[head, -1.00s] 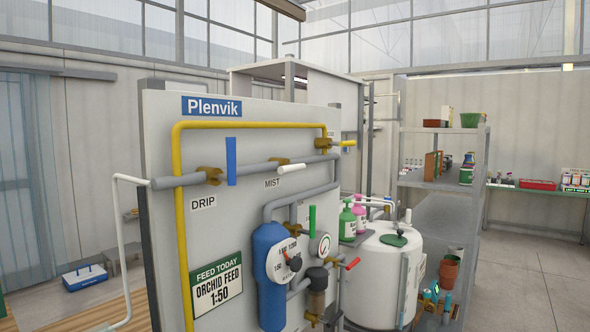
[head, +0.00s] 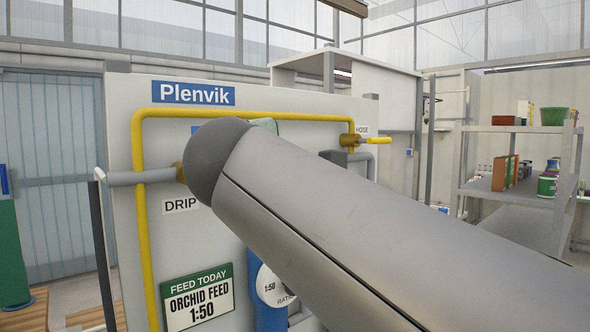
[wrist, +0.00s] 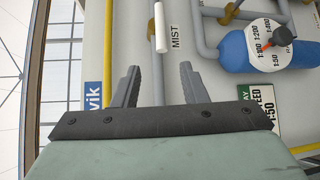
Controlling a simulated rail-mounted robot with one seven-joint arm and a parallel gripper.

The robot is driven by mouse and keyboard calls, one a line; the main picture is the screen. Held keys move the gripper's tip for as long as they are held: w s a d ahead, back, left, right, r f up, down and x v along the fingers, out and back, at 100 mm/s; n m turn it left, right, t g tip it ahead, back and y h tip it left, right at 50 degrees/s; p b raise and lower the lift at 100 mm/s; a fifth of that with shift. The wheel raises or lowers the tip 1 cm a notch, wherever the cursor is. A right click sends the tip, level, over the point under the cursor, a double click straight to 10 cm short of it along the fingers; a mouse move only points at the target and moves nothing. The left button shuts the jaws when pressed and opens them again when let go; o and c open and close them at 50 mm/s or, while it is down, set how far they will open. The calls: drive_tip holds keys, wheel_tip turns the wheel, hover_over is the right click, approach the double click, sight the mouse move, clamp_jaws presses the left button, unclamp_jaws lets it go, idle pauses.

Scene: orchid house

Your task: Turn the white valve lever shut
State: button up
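The white valve lever (wrist: 160,28) shows in the wrist view beside the MIST label (wrist: 175,34), in front of the panel. Its near end points toward the gap between my fingers. My gripper (wrist: 159,67) is open and empty, with one finger to each side of the lever's line. The fingertips look short of the lever and apart from it. In the head view my arm covers the white lever, the MIST label and most of the gripper.
A yellow pipe (head: 145,220) runs around the Plenvik panel (head: 230,270). The DRIP label (head: 181,205) and a brass valve with a yellow lever (head: 378,140) show there. A blue dosing unit with a dial (wrist: 265,42) is at the wrist view's right. Shelves (head: 520,190) stand further right.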

drive_tip(key=w+p, duration=0.1)
drive_tip(key=w, duration=0.4)
drive_tip(key=w+d+f+p, duration=0.1)
drive_tip(key=w, duration=0.4)
drive_tip(key=w+f+p, duration=0.1)
drive_tip(key=w, duration=0.4)
drive_tip(key=shift+w+d+f, duration=0.15)
drive_tip(key=shift+w, duration=0.1)
clamp_jaws()
